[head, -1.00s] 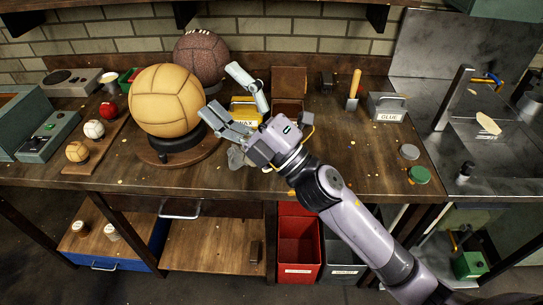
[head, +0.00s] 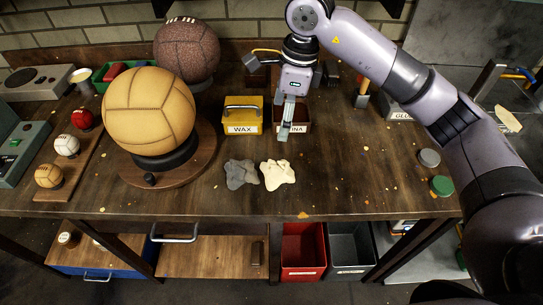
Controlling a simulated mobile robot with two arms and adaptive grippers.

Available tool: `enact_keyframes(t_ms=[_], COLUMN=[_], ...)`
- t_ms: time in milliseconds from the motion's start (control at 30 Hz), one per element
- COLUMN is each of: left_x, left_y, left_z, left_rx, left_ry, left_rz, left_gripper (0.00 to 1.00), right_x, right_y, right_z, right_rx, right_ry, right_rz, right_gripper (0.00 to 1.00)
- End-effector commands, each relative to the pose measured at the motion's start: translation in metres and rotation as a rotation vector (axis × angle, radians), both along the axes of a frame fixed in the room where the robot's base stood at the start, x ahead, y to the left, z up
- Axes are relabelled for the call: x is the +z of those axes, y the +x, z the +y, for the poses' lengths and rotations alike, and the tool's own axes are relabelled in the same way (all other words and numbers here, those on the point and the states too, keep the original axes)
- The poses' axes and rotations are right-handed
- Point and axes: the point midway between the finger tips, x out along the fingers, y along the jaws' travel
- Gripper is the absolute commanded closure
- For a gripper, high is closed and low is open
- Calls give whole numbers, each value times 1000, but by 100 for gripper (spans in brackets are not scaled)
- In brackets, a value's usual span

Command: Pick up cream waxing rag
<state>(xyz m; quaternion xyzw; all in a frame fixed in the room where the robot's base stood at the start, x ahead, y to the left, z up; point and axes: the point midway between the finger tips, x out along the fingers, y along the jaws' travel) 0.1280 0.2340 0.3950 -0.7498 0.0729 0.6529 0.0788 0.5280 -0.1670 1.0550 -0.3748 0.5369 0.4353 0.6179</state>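The cream waxing rag (head: 277,174) lies crumpled on the wooden workbench, right beside a grey rag (head: 240,174). My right gripper (head: 286,134) points down over the bench, behind the cream rag in the picture and in front of the box with a label ending in "INA" (head: 304,128). It is apart from the rag in the picture. Its fingers show nearly edge-on, so their opening cannot be judged. I see nothing held in them. My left gripper is not in view.
A yellow WAX box (head: 243,116) stands left of my gripper. A large tan ball (head: 148,110) on a round stand is left of the rags. A green lid (head: 441,186) and a grey lid (head: 429,157) lie to the right. The bench front is mostly clear.

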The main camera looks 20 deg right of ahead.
Motion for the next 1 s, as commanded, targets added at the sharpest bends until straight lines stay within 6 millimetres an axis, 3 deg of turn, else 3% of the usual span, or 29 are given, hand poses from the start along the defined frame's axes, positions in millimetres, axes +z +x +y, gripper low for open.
enact_keyframes(t_ms=[333, 467, 700, 1000], left_x=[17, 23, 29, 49], left_y=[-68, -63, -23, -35], left_z=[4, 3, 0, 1], left_rx=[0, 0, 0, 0], left_ry=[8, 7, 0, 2], left_rz=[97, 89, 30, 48], left_gripper=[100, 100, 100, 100], right_x=[-71, -95, -115, -154], right_y=[0, 1, 2, -4], right_z=[11, 14, 17, 16], right_rx=[1, 1, 3, 0], right_ry=[3, 3, 5, 5], right_rz=[8, 6, 3, 6], right_gripper=[19, 19, 19, 19])
